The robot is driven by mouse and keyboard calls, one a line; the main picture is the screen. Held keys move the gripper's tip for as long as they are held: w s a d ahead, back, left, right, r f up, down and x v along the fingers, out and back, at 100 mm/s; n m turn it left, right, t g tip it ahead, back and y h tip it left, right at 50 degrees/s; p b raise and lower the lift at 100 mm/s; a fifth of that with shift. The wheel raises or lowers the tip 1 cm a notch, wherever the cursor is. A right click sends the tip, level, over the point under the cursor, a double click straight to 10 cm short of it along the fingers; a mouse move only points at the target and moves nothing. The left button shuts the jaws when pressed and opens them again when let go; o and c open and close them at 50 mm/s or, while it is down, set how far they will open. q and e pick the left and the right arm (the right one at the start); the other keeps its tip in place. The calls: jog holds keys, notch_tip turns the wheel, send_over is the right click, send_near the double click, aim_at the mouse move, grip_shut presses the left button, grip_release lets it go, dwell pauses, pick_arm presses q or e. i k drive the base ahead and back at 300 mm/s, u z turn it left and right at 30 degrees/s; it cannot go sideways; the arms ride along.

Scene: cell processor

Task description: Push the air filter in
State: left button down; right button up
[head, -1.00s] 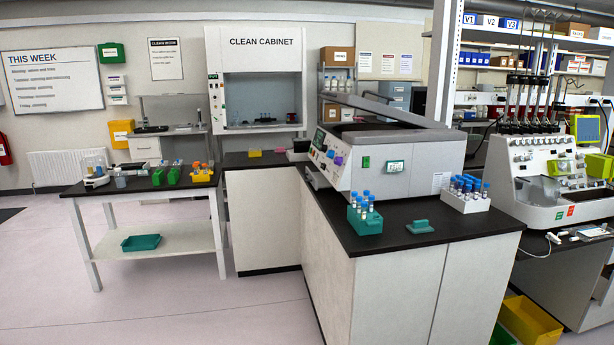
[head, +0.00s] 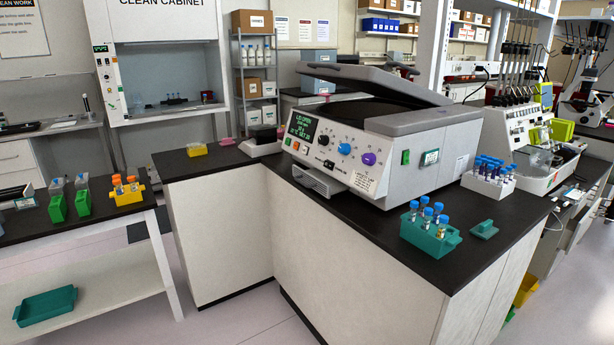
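The cell processor (head: 440,155) stands on the black corner bench with its grey lid (head: 375,82) raised. A pale grey slotted piece (head: 318,182), which looks like the air filter, sticks out low on its front left, under the control panel. It protrudes from the body just above the bench top. Neither of my grippers is in view.
A green rack (head: 430,237) of blue-capped tubes and a small green lid (head: 484,230) lie near the bench's right end. A white tube rack (head: 488,185) stands behind them. The bench top (head: 345,225) before the processor is clear. Floor is free at the front.

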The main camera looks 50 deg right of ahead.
aim_at(327, 185)
jog(key=z, duration=0.55)
jog(key=i, duration=1.1)
jog(key=z, duration=1.65)
jog(key=i, duration=0.8)
jog(key=z, duration=0.75)
